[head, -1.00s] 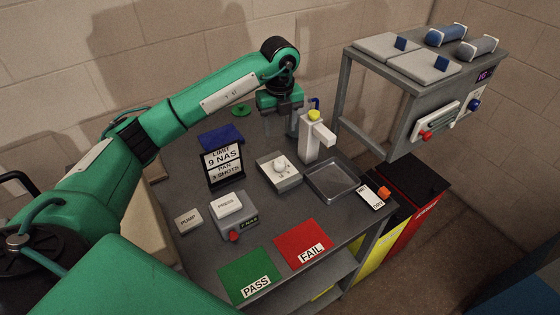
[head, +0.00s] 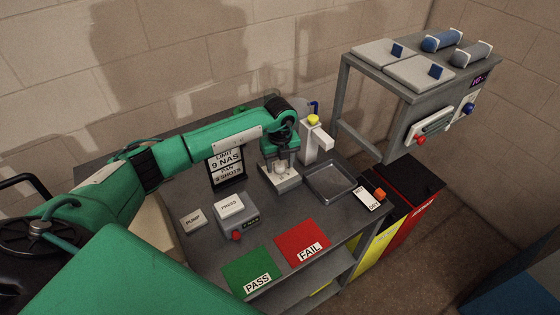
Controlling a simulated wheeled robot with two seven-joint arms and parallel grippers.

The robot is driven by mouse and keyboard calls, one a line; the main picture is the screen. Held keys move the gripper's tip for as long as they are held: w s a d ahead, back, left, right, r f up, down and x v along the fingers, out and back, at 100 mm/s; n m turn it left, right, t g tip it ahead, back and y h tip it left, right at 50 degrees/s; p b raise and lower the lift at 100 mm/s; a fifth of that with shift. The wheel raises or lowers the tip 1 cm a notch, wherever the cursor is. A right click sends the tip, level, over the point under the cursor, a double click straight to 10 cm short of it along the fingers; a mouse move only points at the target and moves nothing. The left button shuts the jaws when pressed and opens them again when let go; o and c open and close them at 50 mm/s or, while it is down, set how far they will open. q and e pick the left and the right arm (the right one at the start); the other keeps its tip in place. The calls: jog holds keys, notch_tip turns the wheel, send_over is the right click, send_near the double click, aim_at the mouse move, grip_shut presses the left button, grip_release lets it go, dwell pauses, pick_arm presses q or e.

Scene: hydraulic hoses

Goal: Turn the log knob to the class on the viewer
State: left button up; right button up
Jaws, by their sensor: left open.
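The white box (head: 289,186) with a round pale knob (head: 281,166) on top stands on the grey bench; I take this to be the log knob. My left gripper (head: 282,170) points down over this box, open, with its fingers on either side of the knob. Whether the fingers touch the knob is unclear, and the box's markings are too small or covered to read. The viewer seems to be the grey unit (head: 239,222) with a PRESS block on top, a red knob and a small display, whose class is illegible. My right gripper is out of view.
A LIMIT 9 NAS sign (head: 226,168) stands behind the viewer. A white dispenser with a yellow cap (head: 316,142) and a metal tray (head: 331,195) are right of the gripper. Green PASS (head: 247,269) and red FAIL (head: 302,240) pads lie at the front, near a PUMP block (head: 193,221).

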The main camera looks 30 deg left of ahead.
pick_arm(q)
jog(key=c, duration=1)
jog(key=m+b, duration=0.3)
jog(key=b, duration=0.1)
jog(key=shift+a+f+b, duration=0.1)
jog(key=shift+f+b, duration=0.1)
jog(key=shift+b, duration=0.1)
jog(key=shift+s+r+m+b, duration=0.1)
jog(key=shift+r+m+b, duration=0.1)
jog(key=shift+m+b, duration=0.55)
jog(key=shift+m, duration=0.25)
jog(key=o, duration=0.9)
jog(key=shift+o, duration=0.5)
